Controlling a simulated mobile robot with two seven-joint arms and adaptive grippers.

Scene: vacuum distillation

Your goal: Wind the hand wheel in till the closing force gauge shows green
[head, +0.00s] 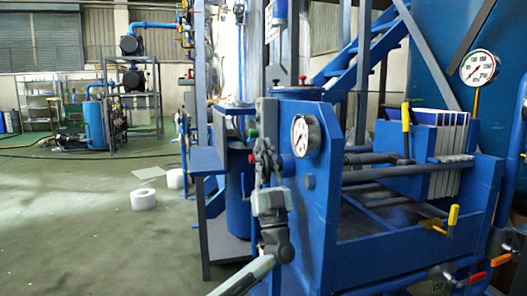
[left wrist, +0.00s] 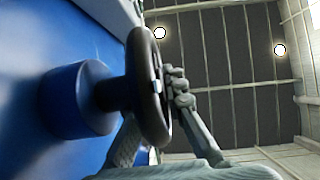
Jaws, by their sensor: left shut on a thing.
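The dark hand wheel (left wrist: 149,92) fills the middle of the left wrist view, on a short shaft from a blue round housing (left wrist: 78,100). My left gripper (left wrist: 153,115) is shut on the wheel, one finger on each side of its rim. In the head view my left gripper (head: 266,160) is at the near left end of the blue press frame (head: 322,190) and mostly hides the wheel. A round white gauge (head: 305,136) sits on the frame's end plate just right of the gripper. Its needle and coloured bands are too small to read. My right gripper is not in view.
A second white gauge (head: 478,67) stands on a brass stem at the right. Pale plates (head: 449,150) stand in the press, with yellow-handled valves (head: 453,215) nearby. A white roll (head: 144,199) lies on the open green floor at the left.

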